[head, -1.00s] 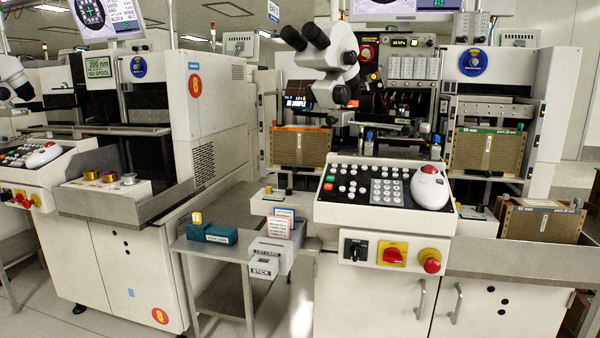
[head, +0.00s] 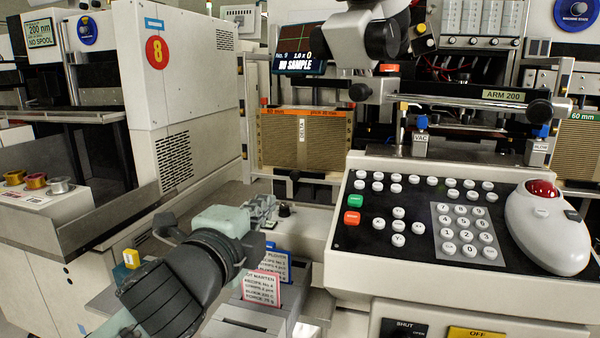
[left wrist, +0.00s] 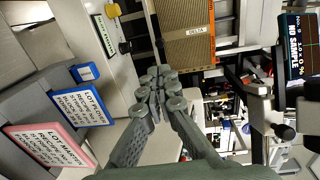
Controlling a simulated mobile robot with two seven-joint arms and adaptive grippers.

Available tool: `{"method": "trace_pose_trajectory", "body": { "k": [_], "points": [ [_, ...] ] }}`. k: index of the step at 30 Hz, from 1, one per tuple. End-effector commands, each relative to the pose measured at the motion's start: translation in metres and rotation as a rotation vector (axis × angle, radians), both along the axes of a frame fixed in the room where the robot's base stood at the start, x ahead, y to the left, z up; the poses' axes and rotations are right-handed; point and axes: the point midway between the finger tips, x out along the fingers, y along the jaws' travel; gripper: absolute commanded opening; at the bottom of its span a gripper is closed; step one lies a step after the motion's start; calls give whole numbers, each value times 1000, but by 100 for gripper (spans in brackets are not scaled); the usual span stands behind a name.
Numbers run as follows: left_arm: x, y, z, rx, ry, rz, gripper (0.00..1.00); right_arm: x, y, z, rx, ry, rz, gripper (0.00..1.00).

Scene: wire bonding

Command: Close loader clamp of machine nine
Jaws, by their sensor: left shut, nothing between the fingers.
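The machine whose screen (head: 303,48) reads No. 9 and NO SAMPLE stands in the middle and right of the head view. Its left-side magazine (head: 285,150) is brown with an orange top strip and a DELTA label; it also shows in the left wrist view (left wrist: 186,25). A small black knob (head: 285,209) stands on the pale ledge in front of it. I cannot tell which part is the loader clamp. My left gripper (head: 264,207) is shut and empty, just left of that knob; in the left wrist view its fingertips (left wrist: 161,90) point towards the magazine.
Cards (head: 262,288) stand in a grey holder below my left gripper. The keypad console (head: 400,215) with a trackball lies to the right. Machine 8 (head: 185,80) stands at left. A microscope (head: 385,40) overhangs the middle.

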Motion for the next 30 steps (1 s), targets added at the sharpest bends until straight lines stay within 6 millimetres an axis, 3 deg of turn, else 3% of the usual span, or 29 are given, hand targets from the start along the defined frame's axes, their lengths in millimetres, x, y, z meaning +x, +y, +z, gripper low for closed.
{"method": "trace_pose_trajectory", "body": {
  "k": [8,21,30],
  "points": [
    [22,-6,-2,-1,1,2,0,4,4,2,9,-24,7,40],
    [107,-33,-9,-3,2,2,0,18,20,17,47,-126,37,40],
    [133,-41,-12,-2,2,1,0,23,27,24,62,-162,49,40]
  ]
}}
